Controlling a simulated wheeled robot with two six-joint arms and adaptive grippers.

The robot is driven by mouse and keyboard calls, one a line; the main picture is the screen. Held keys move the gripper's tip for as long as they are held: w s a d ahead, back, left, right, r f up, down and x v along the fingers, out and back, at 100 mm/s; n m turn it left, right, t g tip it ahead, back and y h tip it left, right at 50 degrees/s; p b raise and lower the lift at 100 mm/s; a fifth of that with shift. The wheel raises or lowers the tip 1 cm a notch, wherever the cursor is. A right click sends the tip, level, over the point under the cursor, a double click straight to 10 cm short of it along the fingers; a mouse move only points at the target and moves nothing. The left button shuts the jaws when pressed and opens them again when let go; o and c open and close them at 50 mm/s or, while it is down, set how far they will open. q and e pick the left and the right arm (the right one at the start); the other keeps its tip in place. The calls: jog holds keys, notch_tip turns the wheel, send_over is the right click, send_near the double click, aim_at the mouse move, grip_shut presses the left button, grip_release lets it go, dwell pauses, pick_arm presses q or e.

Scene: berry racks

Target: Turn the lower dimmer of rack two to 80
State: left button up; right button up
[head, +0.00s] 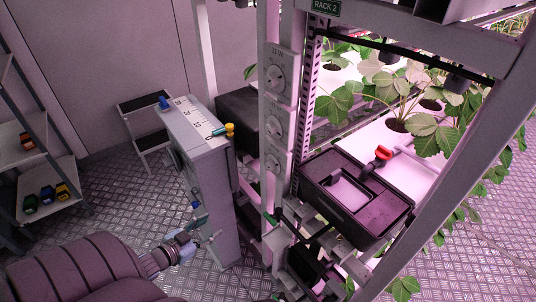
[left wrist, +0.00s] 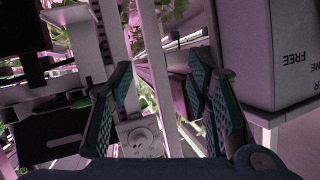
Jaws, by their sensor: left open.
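In the left wrist view, the left gripper (left wrist: 160,78) is open and empty. A round dial (left wrist: 141,138) shows between its fingers, farther off; I cannot tell which one. My right gripper is not in view.
The grey cabinet (head: 205,142), with a numbered scale and coloured knobs on top, stands left of the post. A black tank (head: 335,215) with a red valve (head: 383,153) juts out at right. A shelf (head: 48,205) stands at far left. Plants fill the rack.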

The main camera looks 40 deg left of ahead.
pick_arm(q)
jog(key=w+d+r+m+t+h+p, duration=0.1)
jog(key=w+d+r+m+t+h, duration=0.15)
jog(key=r, duration=0.85)
jog(key=h, duration=0.4)
send_near(268, 167)
jog(key=shift+m+t+y, duration=0.35)
jog(key=shift+t, duration=0.1)
jog(key=x, duration=0.2)
jog(key=b+x, duration=0.1)
jog(key=x, duration=0.2)
jog(key=b+x, duration=0.1)
jog(key=x, duration=0.2)
jog(key=shift+w+d+f, duration=0.15)
jog(key=shift+f, duration=0.1)
jog(key=shift+w+d, duration=0.2)
jog(key=shift+w, duration=0.2)
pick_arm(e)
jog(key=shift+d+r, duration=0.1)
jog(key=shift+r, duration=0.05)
pick_arm(q)
jog(key=shift+s, duration=0.1)
grip_shut()
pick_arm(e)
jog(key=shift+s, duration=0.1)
